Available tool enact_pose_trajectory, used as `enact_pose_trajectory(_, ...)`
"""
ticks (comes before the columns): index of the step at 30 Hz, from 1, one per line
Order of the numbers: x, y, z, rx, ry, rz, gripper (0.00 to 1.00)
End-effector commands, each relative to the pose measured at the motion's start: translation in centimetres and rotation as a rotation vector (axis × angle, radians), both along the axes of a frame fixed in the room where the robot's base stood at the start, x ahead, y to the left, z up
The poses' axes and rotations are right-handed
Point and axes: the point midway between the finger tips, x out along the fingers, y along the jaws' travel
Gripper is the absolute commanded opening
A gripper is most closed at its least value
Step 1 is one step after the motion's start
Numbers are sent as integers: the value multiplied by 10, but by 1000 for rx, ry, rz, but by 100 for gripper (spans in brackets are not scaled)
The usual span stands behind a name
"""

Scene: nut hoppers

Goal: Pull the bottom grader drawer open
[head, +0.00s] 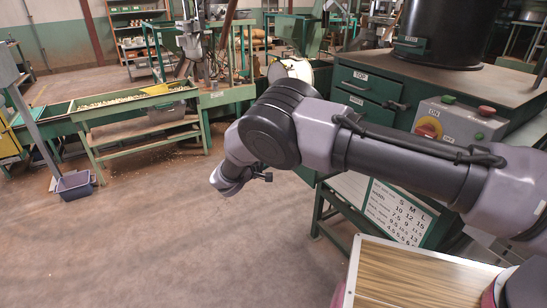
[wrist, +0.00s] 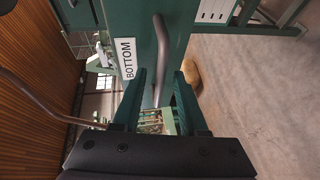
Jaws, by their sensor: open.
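The bottom drawer's green front (wrist: 120,20) fills the upper middle of the wrist view, turned sideways, with a white BOTTOM label (wrist: 127,58). Its dark curved bar handle (wrist: 160,40) runs down the picture beside the label. My gripper (wrist: 160,76) is open, with its two green fingers pointing at the drawer front. The handle shows in the gap between the fingers; I cannot tell whether either finger touches it. In the head view my arm crosses in front of the green cabinet (head: 366,82), hiding the bottom drawer, and my gripper is not visible there.
The cabinet carries a TOP drawer label (head: 361,76), a dark hopper (head: 445,30) and a control box (head: 460,121) with buttons. A size chart (head: 395,215) hangs below. A wood-topped surface (head: 415,275) is at the lower right.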

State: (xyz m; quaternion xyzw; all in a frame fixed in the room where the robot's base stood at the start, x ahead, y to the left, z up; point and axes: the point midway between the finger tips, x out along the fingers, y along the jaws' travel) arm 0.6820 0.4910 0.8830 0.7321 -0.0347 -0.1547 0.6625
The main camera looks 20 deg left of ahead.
Motion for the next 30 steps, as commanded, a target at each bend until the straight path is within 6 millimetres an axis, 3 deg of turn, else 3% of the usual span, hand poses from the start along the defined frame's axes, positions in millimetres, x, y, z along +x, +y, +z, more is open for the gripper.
enact_pose_trajectory(15, -86, 24, 16, 0, 1, 3, 42)
enact_pose_trajectory(21, -100, 27, 19, 0, 0, 1, 42)
enact_pose_trajectory(30, -101, 27, 19, 0, 1, 0, 42)
